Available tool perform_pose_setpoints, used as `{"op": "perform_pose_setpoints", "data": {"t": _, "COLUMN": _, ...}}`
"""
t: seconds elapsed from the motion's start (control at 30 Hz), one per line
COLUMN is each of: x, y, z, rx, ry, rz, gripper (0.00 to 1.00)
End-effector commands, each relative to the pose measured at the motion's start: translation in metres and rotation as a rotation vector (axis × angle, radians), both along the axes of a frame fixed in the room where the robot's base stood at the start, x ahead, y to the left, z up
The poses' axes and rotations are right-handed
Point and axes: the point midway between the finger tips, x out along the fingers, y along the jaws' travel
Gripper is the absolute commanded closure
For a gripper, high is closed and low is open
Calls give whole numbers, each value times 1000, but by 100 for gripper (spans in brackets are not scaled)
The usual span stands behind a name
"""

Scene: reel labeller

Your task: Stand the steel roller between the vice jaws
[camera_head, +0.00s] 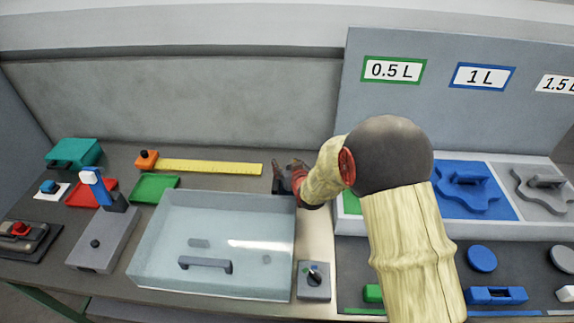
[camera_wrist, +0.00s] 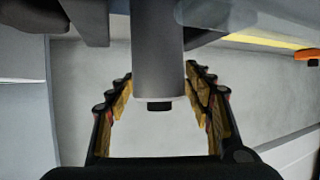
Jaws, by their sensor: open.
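In the wrist view the steel roller (camera_wrist: 158,55) is a smooth grey cylinder with a short dark stub at its end. It lies between the two fingers of my gripper (camera_wrist: 159,78), which is open with one finger on each side. I cannot tell whether either finger touches it. Dark grey blocks (camera_wrist: 88,20) and a lighter grey piece (camera_wrist: 215,14) flank the roller's far part. They may be the vice, but I cannot tell. In the head view my gripper (camera_head: 290,176) is low behind the clear-lidded box, and my arm hides the roller and vice.
A clear-lidded box (camera_head: 160,245) stands just in front of my gripper. A yellow ruler (camera_head: 210,167) with an orange block (camera_head: 147,159) lies to the left, near a green tray (camera_head: 154,188). A small knob box (camera_head: 314,282) is at front. A blue panel (camera_head: 470,200) is to the right.

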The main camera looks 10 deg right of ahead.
Motion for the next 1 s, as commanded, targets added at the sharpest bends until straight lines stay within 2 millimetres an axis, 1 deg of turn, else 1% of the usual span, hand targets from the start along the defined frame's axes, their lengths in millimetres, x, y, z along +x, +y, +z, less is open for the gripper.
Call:
{"op": "perform_pose_setpoints", "data": {"t": 0.03, "x": -9, "y": 0, "z": -15, "rx": -2, "ry": 31, "rz": 1, "gripper": 49}}
{"op": "perform_pose_setpoints", "data": {"t": 0.07, "x": -9, "y": 0, "z": -13, "rx": -2, "ry": 32, "rz": 1, "gripper": 49}}
{"op": "perform_pose_setpoints", "data": {"t": 0.17, "x": -9, "y": 0, "z": -4, "rx": -1, "ry": 31, "rz": 1, "gripper": 49}}
{"op": "perform_pose_setpoints", "data": {"t": 0.5, "x": -65, "y": -2, "z": 33, "rx": 0, "ry": 14, "rz": 1, "gripper": 49}}
{"op": "perform_pose_setpoints", "data": {"t": 0.7, "x": -94, "y": -4, "z": 49, "rx": -1, "ry": 12, "rz": 0, "gripper": 49}}
{"op": "perform_pose_setpoints", "data": {"t": 0.8, "x": -103, "y": -4, "z": 54, "rx": 0, "ry": 11, "rz": 0, "gripper": 49}}
{"op": "perform_pose_setpoints", "data": {"t": 0.93, "x": -110, "y": -5, "z": 58, "rx": 0, "ry": 11, "rz": 0, "gripper": 49}}
{"op": "perform_pose_setpoints", "data": {"t": 1.0, "x": -112, "y": -5, "z": 65, "rx": -3, "ry": 19, "rz": -2, "gripper": 49}}
